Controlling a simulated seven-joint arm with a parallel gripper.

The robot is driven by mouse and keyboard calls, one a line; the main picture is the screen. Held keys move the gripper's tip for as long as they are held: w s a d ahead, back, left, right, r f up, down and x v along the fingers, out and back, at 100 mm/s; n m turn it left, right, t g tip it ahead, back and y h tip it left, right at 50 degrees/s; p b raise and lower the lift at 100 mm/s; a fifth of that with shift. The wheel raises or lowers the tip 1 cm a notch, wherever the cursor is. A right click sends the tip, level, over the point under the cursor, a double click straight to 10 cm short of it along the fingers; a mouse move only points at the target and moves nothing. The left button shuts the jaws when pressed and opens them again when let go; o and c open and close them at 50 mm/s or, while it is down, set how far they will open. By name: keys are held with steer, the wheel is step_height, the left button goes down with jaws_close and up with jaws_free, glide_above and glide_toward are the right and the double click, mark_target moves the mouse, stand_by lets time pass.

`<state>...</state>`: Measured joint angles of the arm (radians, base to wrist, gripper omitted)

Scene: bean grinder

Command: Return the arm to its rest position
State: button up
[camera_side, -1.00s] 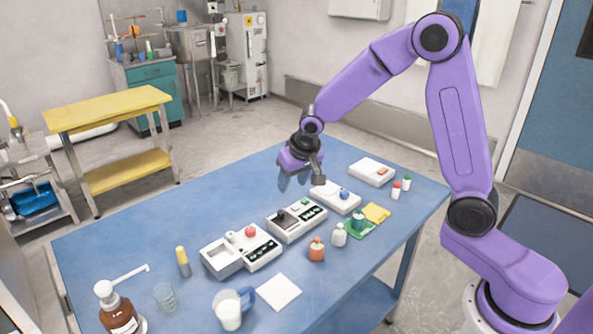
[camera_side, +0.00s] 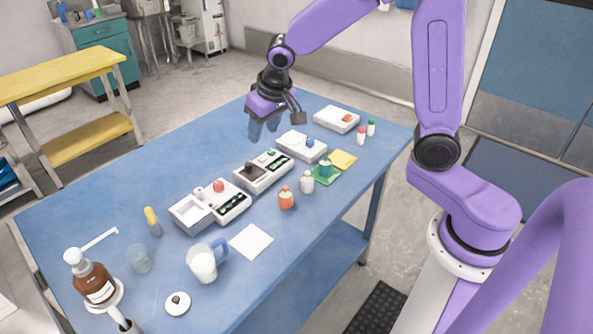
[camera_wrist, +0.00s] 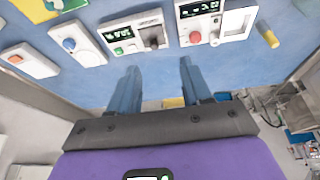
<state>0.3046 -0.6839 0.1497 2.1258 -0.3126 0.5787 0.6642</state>
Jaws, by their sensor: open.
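My purple gripper (camera_side: 263,128) hangs above the far part of the blue table (camera_side: 110,180), beside the white box with a blue knob (camera_side: 301,145). Its two bluish fingers are spread apart with nothing between them, and they also show in the wrist view (camera_wrist: 158,75). Below the fingers, the wrist view shows bare blue table and floor past its edge. My arm is bent, with the forearm reaching out over the table.
A grey-white device with a dark knob (camera_side: 262,172) and one with a red knob (camera_side: 211,203) stand mid-table. Bottles (camera_side: 286,198), a mug (camera_side: 206,262) and a brown pump bottle (camera_side: 92,275) stand nearer. A white box with an orange button (camera_side: 336,119) is at the far right.

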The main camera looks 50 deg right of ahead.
steer(key=s+n+g, duration=0.2)
steer(key=s+n, duration=0.4)
steer(key=s, duration=0.9)
steer(key=s+n+g+y, duration=0.1)
steer(key=s+n, duration=0.6)
steer(key=s, duration=0.8)
steer(key=shift+d+r+g, duration=0.3)
steer(key=shift+r+g, duration=0.1)
steer(key=shift+s, duration=0.1)
